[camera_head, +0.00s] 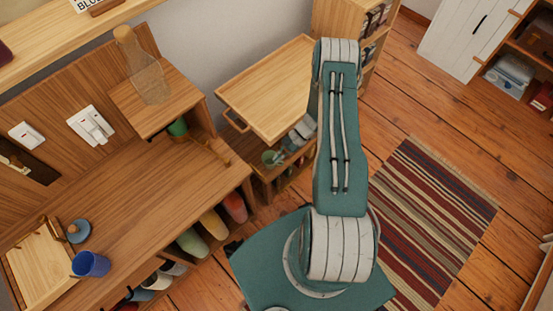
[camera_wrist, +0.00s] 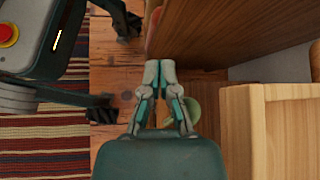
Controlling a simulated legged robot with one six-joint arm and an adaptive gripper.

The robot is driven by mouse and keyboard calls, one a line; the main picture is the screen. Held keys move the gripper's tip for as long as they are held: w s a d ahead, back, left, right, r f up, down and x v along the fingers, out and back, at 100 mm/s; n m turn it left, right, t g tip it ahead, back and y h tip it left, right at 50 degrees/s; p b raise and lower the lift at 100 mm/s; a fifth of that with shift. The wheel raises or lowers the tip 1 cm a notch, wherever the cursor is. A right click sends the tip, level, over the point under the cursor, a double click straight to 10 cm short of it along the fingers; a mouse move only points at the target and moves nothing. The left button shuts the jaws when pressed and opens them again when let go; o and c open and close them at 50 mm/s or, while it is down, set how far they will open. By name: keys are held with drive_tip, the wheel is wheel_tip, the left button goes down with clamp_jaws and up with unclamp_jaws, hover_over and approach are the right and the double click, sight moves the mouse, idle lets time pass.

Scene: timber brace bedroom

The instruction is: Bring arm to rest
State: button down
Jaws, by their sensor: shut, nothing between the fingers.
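My arm (camera_head: 340,140) extends up and away from my body in the head view, with its elbow joint (camera_head: 337,55) at the far end. My gripper is hidden in that view. In the wrist view my gripper (camera_wrist: 160,72) is shut with its fingertips together and nothing between them. It points at the gap beside a wooden panel (camera_wrist: 215,35). A green rounded thing (camera_wrist: 196,112) shows partly behind the right finger.
A wooden desk (camera_head: 150,205) with a blue cup (camera_head: 90,264) and a tray (camera_head: 40,265) is at left. A side cart (camera_head: 270,85) stands close beside my arm. A striped rug (camera_head: 435,210) lies on open floor at right.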

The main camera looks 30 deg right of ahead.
idle(0.3)
drive_tip(key=w+a+r+n+h, duration=0.2)
drive_tip(key=r+n+h, duration=0.15)
drive_tip(key=r, duration=1.25)
drive_tip(key=w+a+r+n+h, duration=0.15)
drive_tip(key=r+n, duration=0.25)
drive_tip(key=r, duration=1.2)
drive_tip(key=s+a+r+n+t+h, duration=0.2)
drive_tip(key=s+a+r+n+t, duration=0.1)
drive_tip(key=s+r, duration=0.6)
drive_tip(key=s+a+r+n+t+h, duration=0.3)
drive_tip(key=s+r, duration=0.6)
drive_tip(key=r, duration=0.1)
drive_tip(key=shift+a+t, duration=0.2)
drive_tip(key=shift+t, duration=0.1)
